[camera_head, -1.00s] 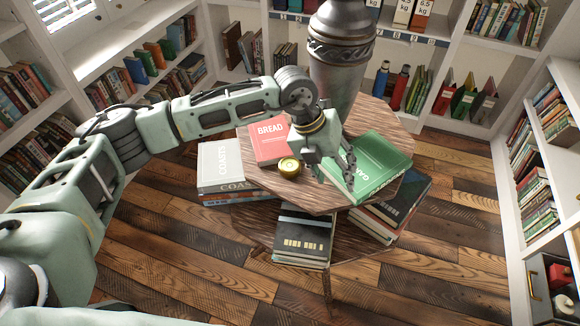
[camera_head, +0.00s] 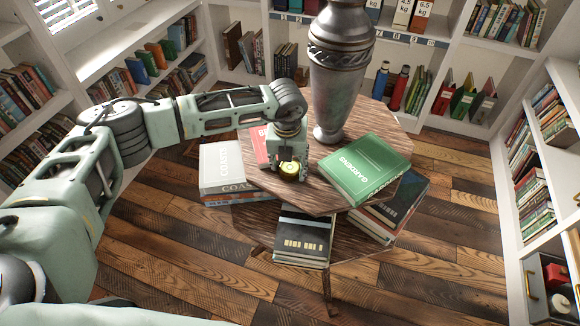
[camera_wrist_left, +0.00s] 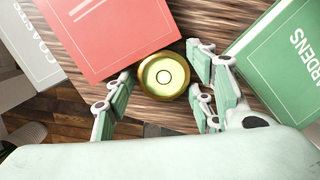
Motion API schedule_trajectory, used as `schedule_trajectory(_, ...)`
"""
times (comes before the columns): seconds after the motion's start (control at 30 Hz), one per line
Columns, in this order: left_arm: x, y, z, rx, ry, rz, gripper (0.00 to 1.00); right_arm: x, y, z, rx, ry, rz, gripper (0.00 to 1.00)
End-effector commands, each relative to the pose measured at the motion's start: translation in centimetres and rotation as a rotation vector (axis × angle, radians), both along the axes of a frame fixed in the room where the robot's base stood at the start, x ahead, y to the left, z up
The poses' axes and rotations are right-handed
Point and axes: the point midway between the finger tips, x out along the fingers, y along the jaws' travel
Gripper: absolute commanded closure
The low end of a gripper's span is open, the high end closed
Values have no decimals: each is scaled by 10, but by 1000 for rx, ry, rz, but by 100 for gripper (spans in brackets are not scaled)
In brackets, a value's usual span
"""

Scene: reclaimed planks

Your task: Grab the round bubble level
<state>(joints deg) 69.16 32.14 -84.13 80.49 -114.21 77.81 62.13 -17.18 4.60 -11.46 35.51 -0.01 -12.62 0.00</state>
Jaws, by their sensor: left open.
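The round bubble level (camera_head: 290,169) is a small brass disc with a yellow-green vial. It lies on the upper wooden tabletop, near the front left edge. In the left wrist view the level (camera_wrist_left: 164,75) shows from above, close to the red book's corner. My left gripper (camera_head: 289,172) is right over it and open. In the left wrist view its fingers (camera_wrist_left: 160,95) stand on the left and right of the level, with a gap visible on the left. I cannot tell whether the right fingers touch it. My right gripper is not in view.
A red book (camera_wrist_left: 112,30) lies beside the level, and a green book (camera_head: 365,168) lies to the right. A tall metal vase (camera_head: 341,80) stands behind. The white COASTS book (camera_head: 222,165) and a dark book stack (camera_head: 303,238) sit lower down.

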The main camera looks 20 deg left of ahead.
Motion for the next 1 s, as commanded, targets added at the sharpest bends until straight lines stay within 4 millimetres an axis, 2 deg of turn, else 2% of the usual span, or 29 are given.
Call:
schedule_trajectory(0.17, 0, 0, 0, 0, 0, 0, 50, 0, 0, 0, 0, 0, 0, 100)
schedule_trajectory(0.63, 0, 0, 0, 0, -1, 0, 90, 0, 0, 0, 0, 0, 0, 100)
schedule_trajectory(0.87, 1, 0, 4, -1, -2, 1, 90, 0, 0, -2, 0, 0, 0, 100)
schedule_trajectory(1.0, 2, 0, 21, -2, -6, 0, 90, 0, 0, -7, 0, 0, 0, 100)
